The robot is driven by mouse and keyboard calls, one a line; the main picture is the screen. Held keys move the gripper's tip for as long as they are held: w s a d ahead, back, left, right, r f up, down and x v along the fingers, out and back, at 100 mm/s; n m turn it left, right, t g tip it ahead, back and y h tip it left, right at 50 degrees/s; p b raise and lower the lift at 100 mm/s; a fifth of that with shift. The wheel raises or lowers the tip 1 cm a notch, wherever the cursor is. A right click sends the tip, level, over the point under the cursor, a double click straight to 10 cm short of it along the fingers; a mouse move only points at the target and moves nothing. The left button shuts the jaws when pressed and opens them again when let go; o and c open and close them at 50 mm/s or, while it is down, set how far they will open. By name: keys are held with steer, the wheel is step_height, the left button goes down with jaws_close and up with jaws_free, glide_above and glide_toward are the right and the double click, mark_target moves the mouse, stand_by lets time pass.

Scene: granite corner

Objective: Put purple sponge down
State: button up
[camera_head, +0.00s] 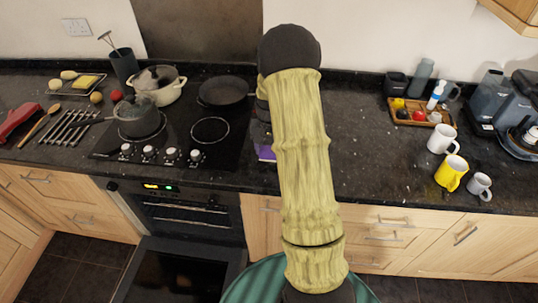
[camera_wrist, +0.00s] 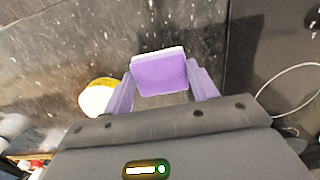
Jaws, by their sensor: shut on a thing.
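The purple sponge (camera_wrist: 160,75), with a pale layer along its far edge, is held between the two purple fingers of my gripper (camera_wrist: 162,82) in the wrist view. My gripper is shut on it, above the speckled dark granite counter (camera_wrist: 60,55). Whether the sponge touches the counter cannot be told. In the head view my arm hides most of the gripper; a small purple patch (camera_head: 265,153) shows at the arm's left side, over the counter right of the stove, and I cannot tell if it is sponge or finger.
The black stove (camera_head: 180,125) with pots and a pan (camera_head: 222,91) is at left. At right are a wooden tray (camera_head: 440,123), white mug (camera_head: 441,139), yellow mug (camera_head: 452,173), grey-white mug (camera_head: 480,186) and a coffee machine (camera_head: 488,100). Counter (camera_head: 350,140) right of my arm is clear.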

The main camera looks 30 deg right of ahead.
mark_target(269, 151)
steer(key=shift+f+p, duration=0.35)
steer(key=shift+f, duration=1.4)
steer(key=o, duration=0.9)
steer(key=shift+f, duration=0.1)
step_height(269, 151, up, 12)
steer(key=shift+w+r+b, duration=0.15)
steer(key=shift+b, duration=1.1)
steer(key=shift+d, duration=0.1)
